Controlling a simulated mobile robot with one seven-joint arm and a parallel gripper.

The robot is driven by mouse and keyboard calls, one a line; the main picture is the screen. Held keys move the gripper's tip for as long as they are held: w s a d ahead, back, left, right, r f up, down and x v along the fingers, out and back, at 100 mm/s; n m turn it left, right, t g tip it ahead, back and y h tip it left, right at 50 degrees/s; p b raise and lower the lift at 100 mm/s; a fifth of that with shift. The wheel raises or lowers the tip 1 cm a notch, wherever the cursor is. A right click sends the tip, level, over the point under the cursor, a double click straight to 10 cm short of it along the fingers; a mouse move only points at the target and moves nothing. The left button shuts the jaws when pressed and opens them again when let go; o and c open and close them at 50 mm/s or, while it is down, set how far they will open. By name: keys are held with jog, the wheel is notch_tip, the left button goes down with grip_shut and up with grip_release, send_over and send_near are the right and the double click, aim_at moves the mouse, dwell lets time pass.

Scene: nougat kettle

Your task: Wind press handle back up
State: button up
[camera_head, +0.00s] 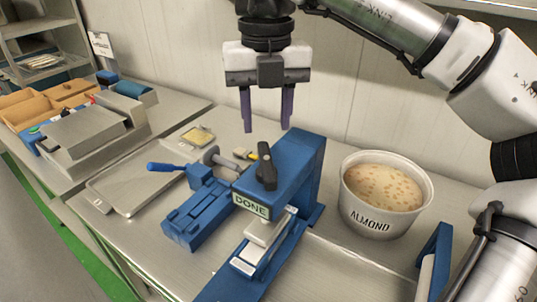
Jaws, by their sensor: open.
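The blue press (296,172) stands on the steel table right of centre, with a green-edged "DONE" label on its front. A short black handle (266,166) sits at the press's front left, standing roughly upright and leaning slightly. My gripper (266,130) points down above the handle, its two purple fingers apart and nothing between them. In the picture the fingertips end just above the handle's top; the exact gap in depth cannot be told. A pale block (264,229) lies in the blue channel below the press head.
A white tub marked "ALMOND" (378,221) stands right of the press. A blue clamp-like device with a blue-handled crank (167,167) is on the left, beside a flat metal tray (122,193). A wall rises close behind. A blue bracket (437,250) stands at lower right.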

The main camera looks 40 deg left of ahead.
aim_at(267, 162)
notch_tip(267, 162, down, 8)
jog(key=shift+f+p, duration=0.25)
jog(key=shift+p, duration=0.55)
grip_shut()
